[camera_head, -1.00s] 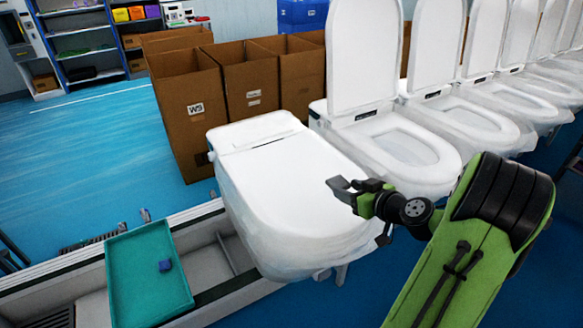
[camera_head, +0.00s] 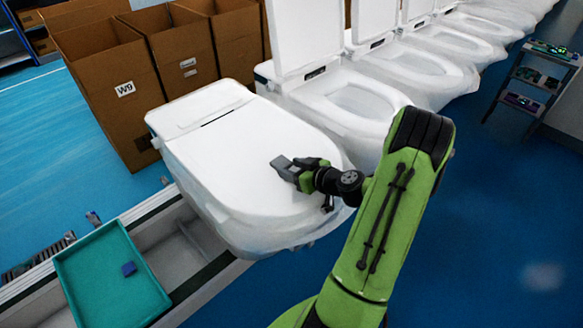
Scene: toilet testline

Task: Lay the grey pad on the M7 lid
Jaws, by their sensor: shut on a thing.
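The closed white lid (camera_head: 235,165) is on the nearest toilet, left of centre; no M7 mark can be read on it. My gripper (camera_head: 288,168) is over the right part of this lid, its tips pointing left. It is shut on a small grey piece (camera_head: 281,162), which looks like the grey pad. The pad is partly hidden by the jaws. Whether it touches the lid or hangs just above it, I cannot tell.
Several toilets with raised lids (camera_head: 365,100) stand in a row behind and to the right. Cardboard boxes (camera_head: 105,85) stand behind at the left.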

